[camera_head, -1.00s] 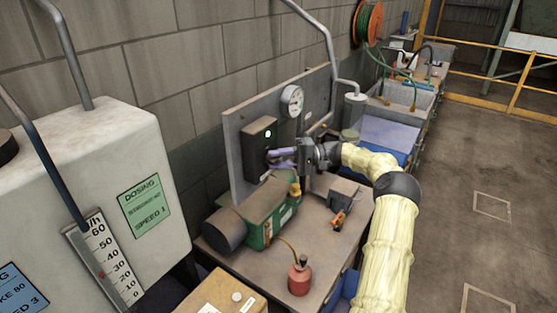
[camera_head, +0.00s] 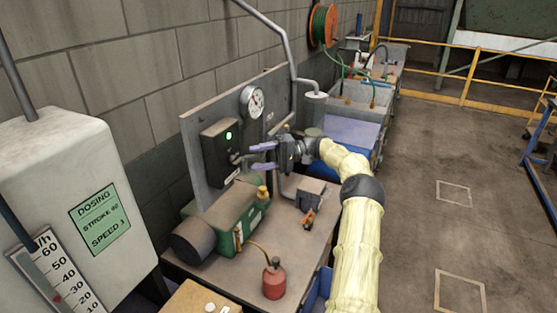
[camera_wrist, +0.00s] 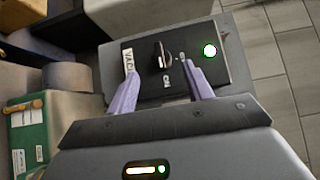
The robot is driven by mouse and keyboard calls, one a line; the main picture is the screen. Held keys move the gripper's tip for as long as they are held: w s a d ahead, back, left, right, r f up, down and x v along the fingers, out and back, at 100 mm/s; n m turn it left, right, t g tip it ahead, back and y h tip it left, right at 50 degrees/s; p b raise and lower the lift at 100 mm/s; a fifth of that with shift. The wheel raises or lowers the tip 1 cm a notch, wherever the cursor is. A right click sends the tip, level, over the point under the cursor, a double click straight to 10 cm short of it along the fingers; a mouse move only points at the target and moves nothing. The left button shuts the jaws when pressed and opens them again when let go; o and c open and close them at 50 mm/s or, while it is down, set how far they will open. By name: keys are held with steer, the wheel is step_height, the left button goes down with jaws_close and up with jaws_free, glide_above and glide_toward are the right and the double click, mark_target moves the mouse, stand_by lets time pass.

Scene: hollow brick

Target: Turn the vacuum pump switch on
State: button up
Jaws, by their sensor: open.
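The dark vacuum pump switch box (camera_head: 215,150) is on an upright grey panel, with a green lamp (camera_head: 229,136) lit on its face. In the wrist view, the switch knob (camera_wrist: 160,54) stands out between a white label and the lit green lamp (camera_wrist: 209,50). An ON mark (camera_wrist: 167,79) is printed beside the knob, and its handle appears to lie roughly toward that mark. My gripper (camera_head: 259,158) faces the box with its two purple fingers spread. A gap shows between fingertips and knob. In the wrist view my gripper (camera_wrist: 162,74) holds nothing.
A green pump (camera_head: 232,222) stands on the bench (camera_head: 305,245) below the box. A red oil can (camera_head: 274,278) and an orange-handled tool (camera_head: 308,218) are also there. A gauge (camera_head: 252,101) is on the panel. A pipe (camera_head: 285,60) runs above. The floor to the right is open.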

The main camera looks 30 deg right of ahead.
steer(key=b+v, duration=0.1)
steer(key=v, duration=0.5)
steer(key=shift+d, duration=0.25)
stand_by(0.4)
stand_by(0.3)
